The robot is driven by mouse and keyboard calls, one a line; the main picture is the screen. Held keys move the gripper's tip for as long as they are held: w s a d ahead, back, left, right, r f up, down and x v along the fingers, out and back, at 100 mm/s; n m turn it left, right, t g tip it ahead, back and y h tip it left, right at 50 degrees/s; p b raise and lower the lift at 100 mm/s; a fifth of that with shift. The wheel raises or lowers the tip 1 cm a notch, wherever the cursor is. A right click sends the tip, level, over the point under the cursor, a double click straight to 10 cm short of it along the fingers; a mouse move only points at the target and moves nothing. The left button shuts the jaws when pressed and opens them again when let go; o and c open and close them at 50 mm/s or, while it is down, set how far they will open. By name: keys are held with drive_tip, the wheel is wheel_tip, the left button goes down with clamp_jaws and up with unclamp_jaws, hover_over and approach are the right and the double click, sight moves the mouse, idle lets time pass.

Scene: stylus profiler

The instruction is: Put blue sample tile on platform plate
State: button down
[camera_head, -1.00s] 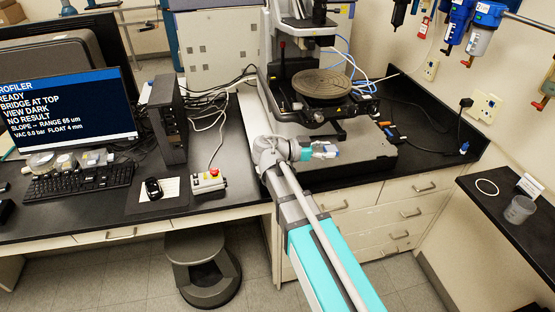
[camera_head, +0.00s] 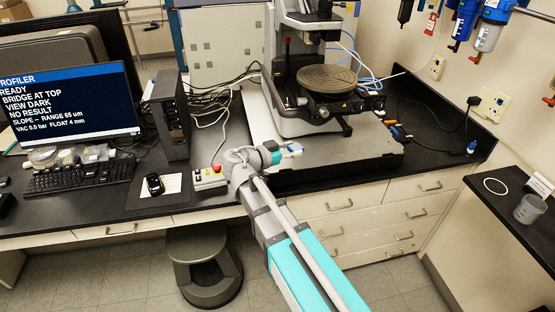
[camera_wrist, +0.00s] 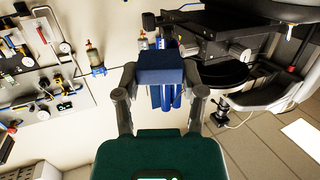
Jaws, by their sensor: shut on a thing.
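The blue sample tile (camera_wrist: 162,67) shows in the wrist view as a dark blue block between the two fingertips of my gripper (camera_wrist: 163,82). My gripper is shut on it. In the head view my gripper (camera_head: 292,150) is above the front left part of the profiler's base, in front of and below the stage; the tile is too small to make out clearly there. The platform plate (camera_head: 327,79) is the round, grooved grey-brown disc on the profiler's stage, behind and to the right of my gripper. Its visible top looks bare and it is apart from my gripper.
The profiler's column (camera_head: 293,70) rises behind the plate. A control box with a red button (camera_head: 210,177) lies left of my gripper, near a black computer tower (camera_head: 170,115). Cables run behind. A side shelf at right holds a clear cup (camera_head: 530,208) and a white ring (camera_head: 495,186).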

drive_tip(key=shift+a, duration=0.4)
drive_tip(key=w+a+f+b, duration=0.1)
drive_tip(key=w+f+b, duration=0.1)
drive_tip(key=w, duration=0.2)
drive_tip(key=w+a+f+b, duration=0.1)
drive_tip(key=w+f+b, duration=0.2)
drive_tip(key=w+a+f+b, duration=0.2)
drive_tip(key=w+f+b, duration=0.1)
drive_tip(key=w, duration=0.1)
drive_tip(key=shift+w+f, duration=0.15)
drive_tip(key=shift+w, duration=0.2)
drive_tip(key=shift+w+a+f+b, duration=0.15)
drive_tip(key=shift+w+f+b, duration=0.3)
drive_tip(key=shift+b, duration=0.1)
